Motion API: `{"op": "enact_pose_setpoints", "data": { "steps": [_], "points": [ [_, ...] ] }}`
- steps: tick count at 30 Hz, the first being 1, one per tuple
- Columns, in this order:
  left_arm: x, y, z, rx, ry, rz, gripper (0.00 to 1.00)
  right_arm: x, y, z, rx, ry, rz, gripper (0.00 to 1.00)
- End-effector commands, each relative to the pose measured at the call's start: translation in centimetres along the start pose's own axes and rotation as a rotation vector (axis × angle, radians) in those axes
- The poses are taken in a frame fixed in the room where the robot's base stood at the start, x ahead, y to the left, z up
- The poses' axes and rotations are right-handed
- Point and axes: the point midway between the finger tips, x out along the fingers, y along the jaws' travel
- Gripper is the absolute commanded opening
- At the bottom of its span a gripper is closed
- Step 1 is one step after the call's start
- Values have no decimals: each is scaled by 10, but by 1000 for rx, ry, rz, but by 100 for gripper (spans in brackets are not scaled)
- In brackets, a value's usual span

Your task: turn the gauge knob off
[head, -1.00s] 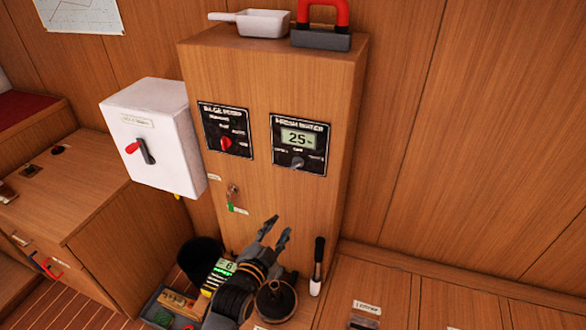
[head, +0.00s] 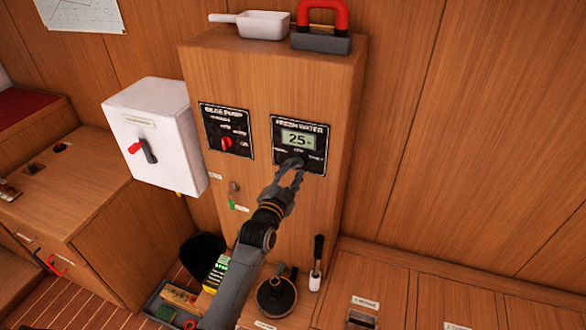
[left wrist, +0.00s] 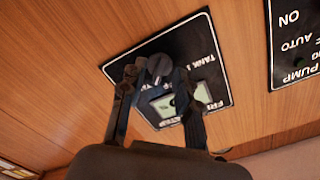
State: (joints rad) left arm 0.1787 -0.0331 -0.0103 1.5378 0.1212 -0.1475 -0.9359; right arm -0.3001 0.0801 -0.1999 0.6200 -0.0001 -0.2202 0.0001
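The fresh water gauge panel (head: 317,148) is a black plate with a lit display (head: 298,139) reading about 25, on the front of a wooden cabinet. In the left wrist view the knob (left wrist: 159,66) shows between my fingertips, in front of the panel (left wrist: 222,72). My left gripper (head: 290,169) is at the knob, its fingers (left wrist: 157,76) apart on either side; I cannot tell whether they touch it. My right gripper is not in view.
A bilge pump panel (head: 226,130) with a red knob is to the left. A key with a green tag (head: 232,203) hangs below it. A white switch box (head: 150,112) juts out further left.

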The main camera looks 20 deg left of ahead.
Motion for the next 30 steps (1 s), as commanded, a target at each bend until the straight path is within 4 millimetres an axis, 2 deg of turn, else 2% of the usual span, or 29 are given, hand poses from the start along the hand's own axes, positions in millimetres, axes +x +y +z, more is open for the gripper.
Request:
{"op": "enact_pose_setpoints", "data": {
  "steps": [4, 12, 13, 17, 18, 30],
  "points": [
    [9, 0, 0, 1, 0, -1, 32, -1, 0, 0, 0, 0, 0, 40],
    [10, 0, 0, 0, 0, 0, 32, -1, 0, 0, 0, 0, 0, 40],
    [10, 0, 0, 0, 0, 0, 30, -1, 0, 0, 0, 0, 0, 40],
    [10, 0, 0, 0, 0, 0, 4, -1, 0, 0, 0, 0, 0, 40],
    [10, 0, 0, 0, 0, 0, 0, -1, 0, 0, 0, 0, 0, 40],
    [10, 0, 0, -35, 0, 1, 0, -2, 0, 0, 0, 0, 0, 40]
  ]
}}
